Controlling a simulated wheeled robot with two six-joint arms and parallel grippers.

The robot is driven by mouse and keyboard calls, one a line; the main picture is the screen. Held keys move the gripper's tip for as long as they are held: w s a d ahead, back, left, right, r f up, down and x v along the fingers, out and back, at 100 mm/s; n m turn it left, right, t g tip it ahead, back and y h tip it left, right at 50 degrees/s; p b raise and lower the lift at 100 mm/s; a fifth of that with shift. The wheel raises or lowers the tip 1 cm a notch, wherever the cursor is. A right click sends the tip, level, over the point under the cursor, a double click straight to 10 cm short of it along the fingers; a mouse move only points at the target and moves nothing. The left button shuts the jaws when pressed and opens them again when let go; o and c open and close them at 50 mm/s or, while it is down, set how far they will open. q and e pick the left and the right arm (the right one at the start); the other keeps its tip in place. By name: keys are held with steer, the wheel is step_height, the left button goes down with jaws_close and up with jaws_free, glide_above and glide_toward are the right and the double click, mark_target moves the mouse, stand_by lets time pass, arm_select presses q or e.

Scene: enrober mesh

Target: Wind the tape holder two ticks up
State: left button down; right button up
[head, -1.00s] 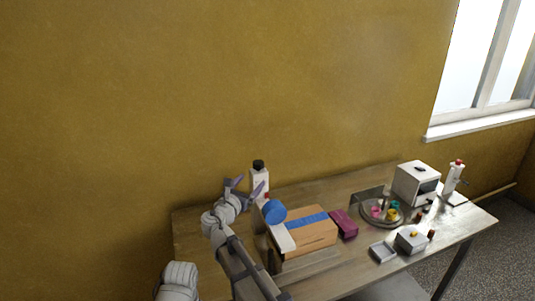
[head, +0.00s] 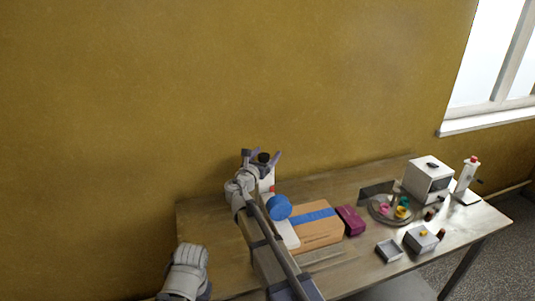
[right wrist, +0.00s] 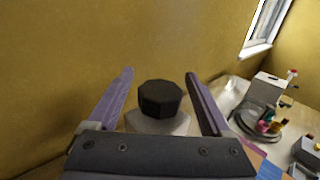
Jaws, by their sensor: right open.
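A white upright holder (head: 267,184) with a dark knob (head: 264,157) on top stands at the back left of the table. I take it for the tape holder. A blue roll (head: 279,207) is in front of it. My right gripper (head: 263,153) is open at the knob, one finger on each side. In the right wrist view the eight-sided black knob (right wrist: 160,97) sits between the spread fingers, with a visible gap on both sides. My gripper and arm hide much of the holder. My left gripper is not in view.
A cardboard box (head: 318,236) with a blue strip is beside the roll, then a purple box (head: 350,220). To the right are a round tray (head: 378,214), a white cabinet (head: 427,180), a red-topped white stand (head: 467,181) and small grey boxes. The wall rises close behind.

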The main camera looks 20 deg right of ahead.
steer(key=shift+w+d, duration=0.35)
steer(key=shift+w, duration=0.1)
jaws_close()
stand_by(0.5)
